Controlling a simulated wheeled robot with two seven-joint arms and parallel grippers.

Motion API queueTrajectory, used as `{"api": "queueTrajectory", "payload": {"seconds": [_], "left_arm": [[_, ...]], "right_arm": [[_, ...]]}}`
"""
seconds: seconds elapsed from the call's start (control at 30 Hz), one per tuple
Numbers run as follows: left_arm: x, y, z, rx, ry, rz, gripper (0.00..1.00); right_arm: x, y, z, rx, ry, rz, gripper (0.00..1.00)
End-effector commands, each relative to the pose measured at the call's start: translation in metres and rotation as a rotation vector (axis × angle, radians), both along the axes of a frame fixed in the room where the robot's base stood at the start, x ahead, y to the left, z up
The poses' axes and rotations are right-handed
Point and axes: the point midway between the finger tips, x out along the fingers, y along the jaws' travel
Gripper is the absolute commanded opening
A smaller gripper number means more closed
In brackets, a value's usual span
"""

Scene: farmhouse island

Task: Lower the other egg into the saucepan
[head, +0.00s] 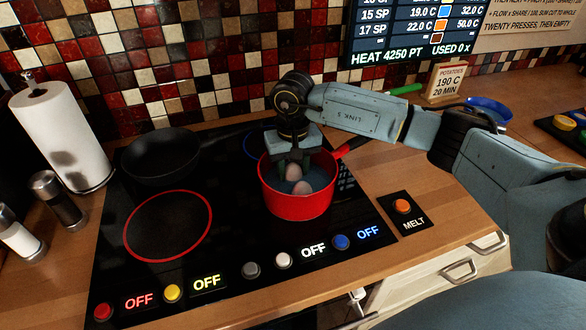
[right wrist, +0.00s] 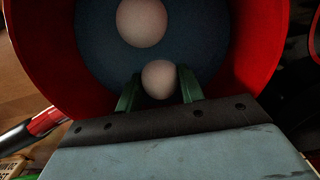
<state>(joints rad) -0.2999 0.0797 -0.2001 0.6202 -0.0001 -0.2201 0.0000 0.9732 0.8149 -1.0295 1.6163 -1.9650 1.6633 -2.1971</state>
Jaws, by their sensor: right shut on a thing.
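I cannot tell whether the held egg touches the bottom. My left gripper is not in view.
A black frying pan (head: 160,157) stands to the left of the saucepan. A paper towel roll (head: 60,132) and two shakers (head: 57,199) stand at the far left. A MELT button (head: 403,207) sits right of the hob. The hob's front left ring (head: 168,225) is clear.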

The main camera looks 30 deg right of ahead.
Motion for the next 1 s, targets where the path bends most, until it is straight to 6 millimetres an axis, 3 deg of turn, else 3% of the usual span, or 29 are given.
{"api": "queueTrajectory", "payload": {"seconds": [0.03, 0.07, 0.27, 0.53, 0.67, 1.0], "left_arm": [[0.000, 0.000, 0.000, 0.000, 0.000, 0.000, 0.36], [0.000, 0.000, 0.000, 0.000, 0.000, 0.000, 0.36], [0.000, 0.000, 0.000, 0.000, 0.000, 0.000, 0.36], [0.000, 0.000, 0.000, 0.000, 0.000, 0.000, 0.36], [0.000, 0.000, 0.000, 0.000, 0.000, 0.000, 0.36], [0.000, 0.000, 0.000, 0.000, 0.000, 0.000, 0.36]], "right_arm": [[0.000, 0.000, 0.000, 0.000, 0.000, 0.000, 0.15], [0.000, 0.000, 0.000, 0.000, 0.000, 0.000, 0.39], [0.000, 0.000, 0.000, 0.000, 0.000, 0.000, 0.63], [0.000, 0.000, 0.001, 0.000, 0.000, 0.000, 0.63], [0.001, 0.000, 0.012, -0.001, -0.002, 0.000, 0.63], [0.001, 0.000, 0.085, 0.000, -0.005, 0.000, 0.63]]}}
